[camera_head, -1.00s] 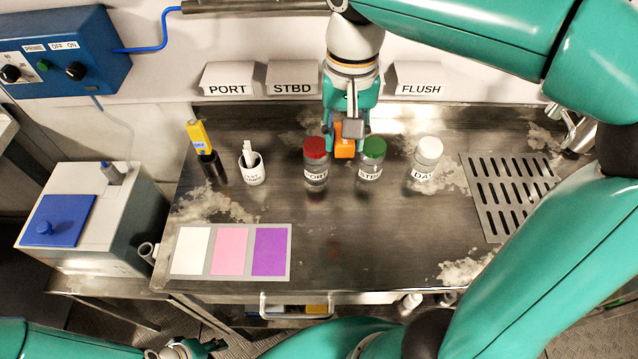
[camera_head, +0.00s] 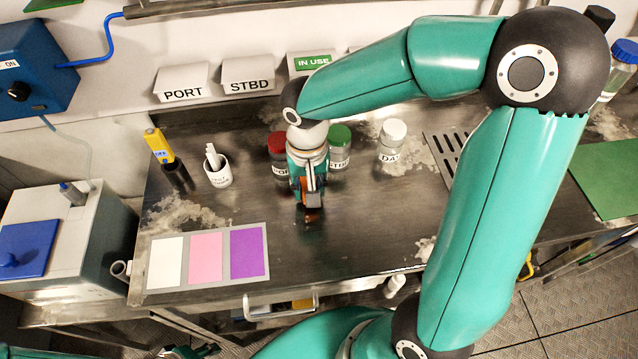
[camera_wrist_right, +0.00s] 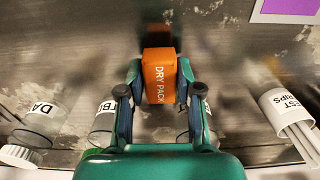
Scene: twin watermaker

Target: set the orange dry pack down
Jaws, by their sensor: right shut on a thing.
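The orange dry pack (camera_wrist_right: 159,75) is between the two fingers of my right gripper (camera_wrist_right: 158,97), its "DRY PACK" lettering facing the wrist camera. In the head view my right gripper (camera_head: 311,196) points down over the steel bench, in front of the red-capped and green-capped bottles.
The red-capped bottle (camera_head: 277,145), green-capped bottle (camera_head: 340,148) and white-capped bottle (camera_head: 391,142) stand behind the gripper. A strip cup (camera_head: 217,175), a yellow meter (camera_head: 158,146) and a colour card (camera_head: 150,284) are to the left. Bench right of the gripper is clear up to the drain grid (camera_head: 445,150).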

